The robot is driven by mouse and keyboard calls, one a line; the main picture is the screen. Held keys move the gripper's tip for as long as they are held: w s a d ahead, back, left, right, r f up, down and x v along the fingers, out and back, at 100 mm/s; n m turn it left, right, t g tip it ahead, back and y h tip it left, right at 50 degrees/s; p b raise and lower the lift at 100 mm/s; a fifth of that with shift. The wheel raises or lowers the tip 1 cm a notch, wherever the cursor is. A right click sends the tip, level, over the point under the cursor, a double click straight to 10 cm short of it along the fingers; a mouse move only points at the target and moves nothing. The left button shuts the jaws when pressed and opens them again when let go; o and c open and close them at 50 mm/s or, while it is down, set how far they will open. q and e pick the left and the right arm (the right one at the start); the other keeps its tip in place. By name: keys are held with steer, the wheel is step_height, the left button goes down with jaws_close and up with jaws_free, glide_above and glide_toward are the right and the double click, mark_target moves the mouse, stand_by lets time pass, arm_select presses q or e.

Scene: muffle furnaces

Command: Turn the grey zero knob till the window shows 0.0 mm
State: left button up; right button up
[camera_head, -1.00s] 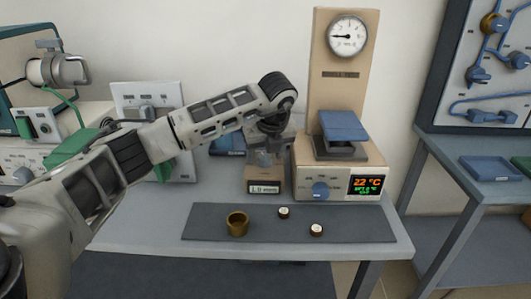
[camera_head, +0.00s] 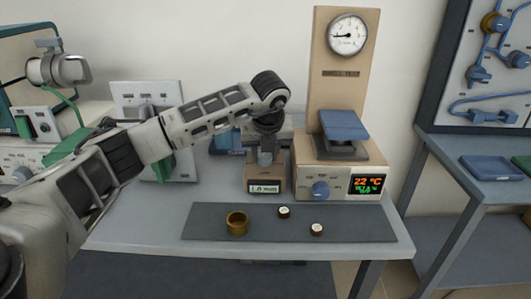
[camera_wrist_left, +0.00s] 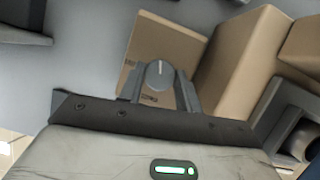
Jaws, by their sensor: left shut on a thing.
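The small brown box with the display window (camera_head: 264,188) stands left of the furnace-like tester. Its window reads something in mm, but the digits are too small to read surely. The grey zero knob (camera_wrist_left: 158,78), with a pale line on it, sits on top of the box and shows in the left wrist view. My left gripper (camera_wrist_left: 160,88) points down over the box and is shut on the knob, one finger on each side; it also shows in the head view (camera_head: 265,158). My right gripper is not in view.
The tan tester (camera_head: 340,180) with a blue knob, a 22 °C display and a dial gauge (camera_head: 347,35) stands close to the right. A dark mat (camera_head: 350,222) in front carries a brass ring (camera_head: 237,222) and two small capped pieces.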

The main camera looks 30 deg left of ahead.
arm_select(q)
steer(key=m+h, duration=0.1)
steer(key=m, duration=0.2)
steer(key=shift+a+t, duration=0.1)
steer(key=shift+t, duration=0.2)
steer(key=m+h, duration=0.1)
steer(key=m, duration=0.3)
steer(key=shift+s+a+t, duration=0.1)
steer(key=shift+t, duration=0.2)
steer(key=shift+m+h, duration=0.5)
steer(key=shift+m, duration=0.9)
steer(key=shift+h, duration=0.3)
steer(key=o, duration=1)
